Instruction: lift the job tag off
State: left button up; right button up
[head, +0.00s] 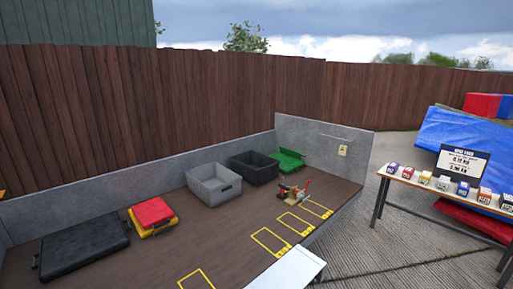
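A small assembly (290,193) with dark, brass-coloured and red parts stands near the right end of the brown bench top (232,230). A thin red upright piece (307,186) shows at its right side. A small pale tag-like plate (342,151) is on the grey upright panel behind the bench's right end. Both are too small to read, and I cannot tell which of them, if either, is the job tag. Neither of my grippers shows in the head view.
Grey (214,182) and black (253,168) bins, a green item (289,158), a red-and-yellow case (152,216) and a black case (82,247) line the bench. Yellow outlines (271,242) mark clear spots. A table (450,199) with several small boxes stands right.

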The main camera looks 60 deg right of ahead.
aim_at(342, 149)
jog(key=z, duration=2.6)
jog(key=i+l, duration=0.25)
jog(key=i, duration=0.2)
jog(key=i+l, duration=0.25)
jog(key=i, duration=0.25)
jog(key=i+l+z, duration=0.1)
jog(key=i+l, duration=0.15)
jog(key=i, duration=0.2)
jog(key=i+l, duration=0.2)
jog(key=i, duration=0.25)
jog(key=i+l+z, duration=0.1)
jog(key=i, duration=0.4)
jog(key=i+l, duration=0.3)
jog(key=i, duration=0.2)
